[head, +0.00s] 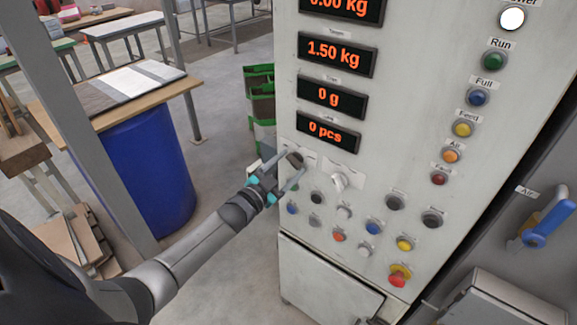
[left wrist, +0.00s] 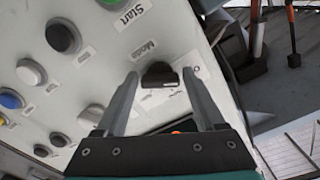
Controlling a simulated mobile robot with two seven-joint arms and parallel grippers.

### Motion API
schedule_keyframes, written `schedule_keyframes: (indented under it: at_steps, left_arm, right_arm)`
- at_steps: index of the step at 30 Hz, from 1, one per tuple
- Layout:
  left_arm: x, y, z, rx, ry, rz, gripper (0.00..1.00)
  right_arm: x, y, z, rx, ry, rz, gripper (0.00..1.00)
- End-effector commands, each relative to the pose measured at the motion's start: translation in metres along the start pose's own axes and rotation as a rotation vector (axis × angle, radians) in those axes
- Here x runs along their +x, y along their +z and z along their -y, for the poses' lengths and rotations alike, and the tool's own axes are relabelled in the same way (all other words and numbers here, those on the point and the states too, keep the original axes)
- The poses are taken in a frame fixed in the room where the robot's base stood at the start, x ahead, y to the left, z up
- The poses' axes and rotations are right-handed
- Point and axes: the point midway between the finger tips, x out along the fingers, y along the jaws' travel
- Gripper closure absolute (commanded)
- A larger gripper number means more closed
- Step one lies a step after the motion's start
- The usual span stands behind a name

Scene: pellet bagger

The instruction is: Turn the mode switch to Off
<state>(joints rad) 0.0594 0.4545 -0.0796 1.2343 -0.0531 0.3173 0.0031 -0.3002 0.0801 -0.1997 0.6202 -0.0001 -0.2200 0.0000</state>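The mode switch is a dark knob (left wrist: 158,73) beside a "Mode" label on the pale panel. In the head view the dark knob (head: 295,158) is at the panel's left edge, below the "0 pcs" display. My left gripper (left wrist: 160,82) is open, with one finger on each side of the knob and visible gaps between them. In the head view my left gripper (head: 282,176) is at the panel's left edge, by the knob. Which position the knob points to is too small to read. My right gripper is out of view.
A light selector knob (head: 340,181) is just right of the mode switch. Several push buttons lie below, with a red one (head: 398,279) at lower right. A green rack (head: 261,100) stands behind the panel's left edge. A blue drum (head: 145,170) stands left of my arm.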

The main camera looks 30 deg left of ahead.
Motion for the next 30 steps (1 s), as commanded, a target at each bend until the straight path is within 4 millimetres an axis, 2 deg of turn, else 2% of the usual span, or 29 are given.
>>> schedule_keyframes:
  at_steps: [1, 4, 5, 16, 20, 30]
  left_arm:
    - [0.000, 0.000, 0.000, 0.001, 0.000, 0.000, 0.22]
    - [0.000, 0.000, 0.000, 0.002, 0.000, 0.000, 0.11]
    - [0.000, 0.000, 0.000, 0.002, 0.000, 0.000, 0.10]
    - [-0.007, 0.000, 0.000, 0.003, 0.000, 0.000, 0.10]
    - [-0.022, 0.001, -0.001, 0.003, 0.002, 0.002, 0.10]
    - [-0.077, 0.001, -0.001, 0.003, 0.002, 0.002, 0.10]
  right_arm:
    - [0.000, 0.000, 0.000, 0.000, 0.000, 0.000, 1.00]
    - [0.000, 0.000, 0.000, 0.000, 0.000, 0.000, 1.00]
    - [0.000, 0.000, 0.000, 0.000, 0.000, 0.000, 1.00]
    - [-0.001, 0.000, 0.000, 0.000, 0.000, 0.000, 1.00]
    - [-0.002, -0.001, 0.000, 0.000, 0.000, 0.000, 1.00]
    - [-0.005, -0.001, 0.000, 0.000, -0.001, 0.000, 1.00]
